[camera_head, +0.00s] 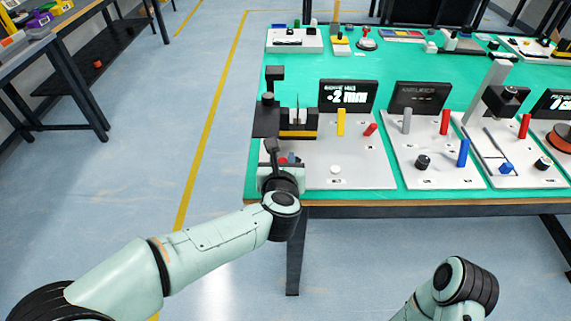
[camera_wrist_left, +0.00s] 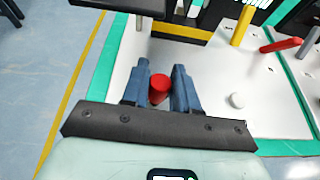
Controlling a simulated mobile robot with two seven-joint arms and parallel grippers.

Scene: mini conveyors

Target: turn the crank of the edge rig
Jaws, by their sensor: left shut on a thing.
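The rig at the table's left edge has a white base plate (camera_head: 350,172), a black and yellow block (camera_head: 298,133) and a black upright part at its left. Its red crank handle (camera_wrist_left: 159,86) shows in the left wrist view between the blue fingers of my left gripper (camera_wrist_left: 161,76). The gripper is shut on this handle. In the head view my left gripper (camera_head: 287,160) is over the front left of the plate, and my wrist hides most of the crank. My right arm shows at the lower right, but its gripper is out of the picture.
A yellow post (camera_head: 341,122), a red lever (camera_head: 370,130) and a white knob (camera_head: 336,169) stand on the same plate. A dark display (camera_head: 348,97) is behind them. More rigs stand to the right on the green table top (camera_head: 299,67). The floor left of the table is clear.

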